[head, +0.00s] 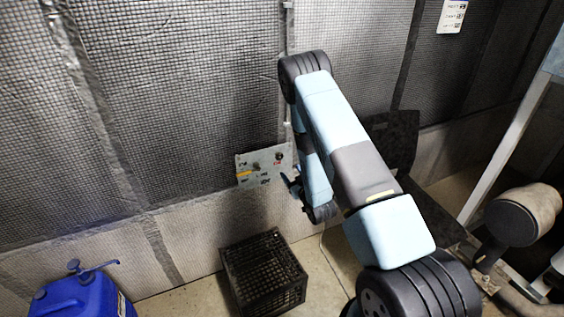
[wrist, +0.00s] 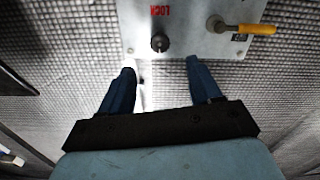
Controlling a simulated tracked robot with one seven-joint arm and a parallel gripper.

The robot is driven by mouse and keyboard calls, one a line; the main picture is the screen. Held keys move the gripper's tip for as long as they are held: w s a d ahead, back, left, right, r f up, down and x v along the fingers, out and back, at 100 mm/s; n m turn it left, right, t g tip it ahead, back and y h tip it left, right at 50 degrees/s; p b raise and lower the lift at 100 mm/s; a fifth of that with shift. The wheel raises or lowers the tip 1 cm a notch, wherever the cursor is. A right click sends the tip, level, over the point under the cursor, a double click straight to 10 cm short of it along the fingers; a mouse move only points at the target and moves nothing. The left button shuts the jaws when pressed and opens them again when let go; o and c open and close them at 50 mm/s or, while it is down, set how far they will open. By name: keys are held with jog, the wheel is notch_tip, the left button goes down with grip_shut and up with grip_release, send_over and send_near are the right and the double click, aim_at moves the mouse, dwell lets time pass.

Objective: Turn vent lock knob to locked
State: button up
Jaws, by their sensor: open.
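The grey control panel (head: 248,159) is on the mesh wall in the head view. It spans the top of the wrist view (wrist: 185,12), where its lettering is upside down. A small dark round knob (wrist: 160,42) stands out from the panel, with a red LOCK label (wrist: 160,11) beside it. It also shows in the head view (head: 278,156). My gripper (wrist: 160,66) is open and empty. Its two blue fingers point toward the panel, and the knob lies between their lines, just beyond the tips. In the head view my gripper (head: 291,182) is at the panel's lower right. The knob's pointer direction is unclear.
A yellow-handled lever (wrist: 255,29) is beside the knob on the same panel, also visible in the head view (head: 244,173). A black crate (head: 264,274) stands on the floor below. A blue jug (head: 80,297) is at lower left. A dark chair-like object (head: 392,140) stands behind my arm.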

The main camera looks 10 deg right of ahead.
aim_at(280, 158)
jog(key=x, duration=0.9)
jog(key=shift+w, duration=0.45)
jog(key=c, duration=1)
